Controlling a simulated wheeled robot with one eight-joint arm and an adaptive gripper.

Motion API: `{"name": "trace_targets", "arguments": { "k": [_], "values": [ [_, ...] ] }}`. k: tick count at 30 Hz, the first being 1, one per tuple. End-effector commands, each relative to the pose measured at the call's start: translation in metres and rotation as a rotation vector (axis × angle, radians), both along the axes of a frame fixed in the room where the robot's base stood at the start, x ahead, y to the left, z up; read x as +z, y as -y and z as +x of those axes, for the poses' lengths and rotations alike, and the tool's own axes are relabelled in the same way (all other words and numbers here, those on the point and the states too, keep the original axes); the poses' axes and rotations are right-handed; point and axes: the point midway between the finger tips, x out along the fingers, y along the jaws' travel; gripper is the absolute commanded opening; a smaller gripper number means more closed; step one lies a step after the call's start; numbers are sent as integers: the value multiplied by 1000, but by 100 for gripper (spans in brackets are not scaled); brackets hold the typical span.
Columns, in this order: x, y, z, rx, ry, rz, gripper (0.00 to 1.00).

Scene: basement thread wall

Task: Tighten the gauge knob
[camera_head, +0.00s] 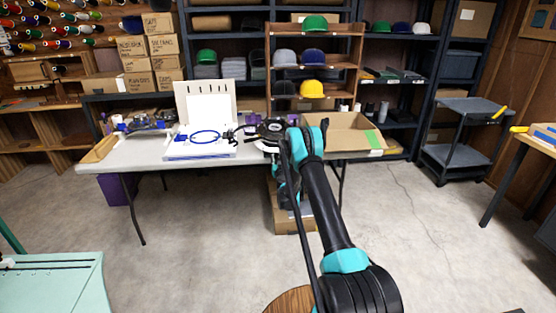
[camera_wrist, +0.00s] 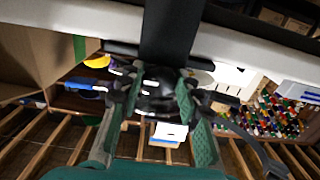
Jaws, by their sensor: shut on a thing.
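A black round-topped device (camera_head: 272,129), which seems to carry the gauge, stands at the front edge of the white table in the head view. My arm reaches to it from the front and hides part of it. In the wrist view my gripper (camera_wrist: 158,88) has its two green-padded fingers on either side of a dark rounded part, the gauge knob (camera_wrist: 154,104). The fingers are shut on it. The knob's markings and its turn angle cannot be made out. A black upright bar (camera_wrist: 170,30) stands just beyond the fingers.
The white table (camera_head: 130,152) holds a white case (camera_head: 205,112) with a blue hoop left of the device and an open cardboard box (camera_head: 345,132) to its right. Shelves with caps (camera_head: 313,89) stand behind. The concrete floor in front is largely clear.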

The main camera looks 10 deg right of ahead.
Motion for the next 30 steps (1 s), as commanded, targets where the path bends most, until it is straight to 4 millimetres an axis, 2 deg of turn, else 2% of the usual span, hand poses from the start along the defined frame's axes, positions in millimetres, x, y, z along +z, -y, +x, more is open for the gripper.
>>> {"name": "trace_targets", "arguments": {
  "k": [11, 30],
  "values": [
    [0, -1, 0, 0, 0, 181, 5],
    [1, -4, -1, 0, 0, 782, 5]
  ]
}}
